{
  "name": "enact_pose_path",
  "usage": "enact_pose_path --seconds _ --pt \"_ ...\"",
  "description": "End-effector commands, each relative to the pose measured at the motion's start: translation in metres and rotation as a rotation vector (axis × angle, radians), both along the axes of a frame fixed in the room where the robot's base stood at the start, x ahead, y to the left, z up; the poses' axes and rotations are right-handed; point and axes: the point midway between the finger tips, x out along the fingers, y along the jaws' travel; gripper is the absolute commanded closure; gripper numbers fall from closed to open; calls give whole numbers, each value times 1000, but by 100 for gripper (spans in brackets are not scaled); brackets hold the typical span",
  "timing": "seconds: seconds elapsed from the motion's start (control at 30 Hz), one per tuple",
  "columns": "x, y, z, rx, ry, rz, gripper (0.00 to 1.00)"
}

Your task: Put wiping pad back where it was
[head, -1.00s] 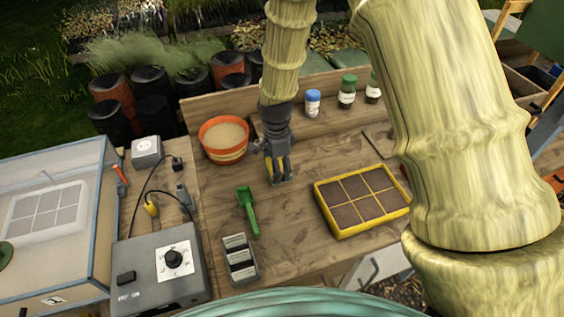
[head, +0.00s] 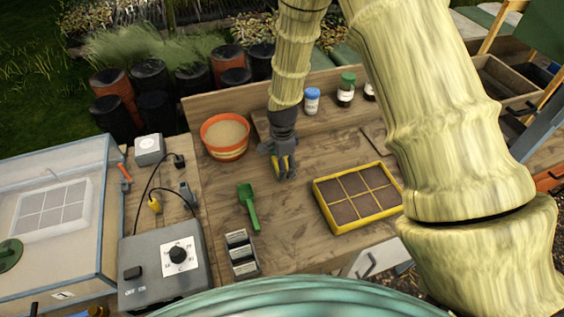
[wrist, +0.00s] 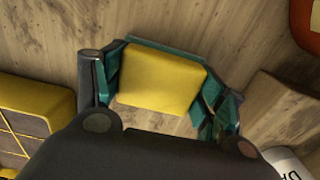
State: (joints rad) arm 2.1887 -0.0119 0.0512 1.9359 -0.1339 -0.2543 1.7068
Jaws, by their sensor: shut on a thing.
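The wiping pad is a yellow block (wrist: 160,78) with a teal strip along its far edge in the wrist view. My gripper (wrist: 162,88) is shut on it, with teal-lined fingers at its left and right sides. In the head view my gripper (head: 284,166) points down over the wooden bench, between the orange pot and the yellow-framed tray. I cannot tell whether the pad touches the bench.
The orange pot (head: 225,138) stands left of my gripper, and the yellow-framed tray (head: 357,197) lies to the right. A green scoop (head: 248,205) lies in front. A blue-capped bottle (head: 312,100) stands on the raised back shelf. Bare bench surrounds the gripper.

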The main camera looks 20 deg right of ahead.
Motion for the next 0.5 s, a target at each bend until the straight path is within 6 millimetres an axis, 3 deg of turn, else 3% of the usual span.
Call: enact_pose_path --seconds 0.23,0.27,0.3,0.37,0.5 --pt "0 0 -3 0 0 0 51" --pt "0 0 -3 0 0 0 25" --pt "0 0 -3 0 0 0 18" --pt "0 0 -3 0 0 0 8" --pt "0 0 -2 0 0 0 8"
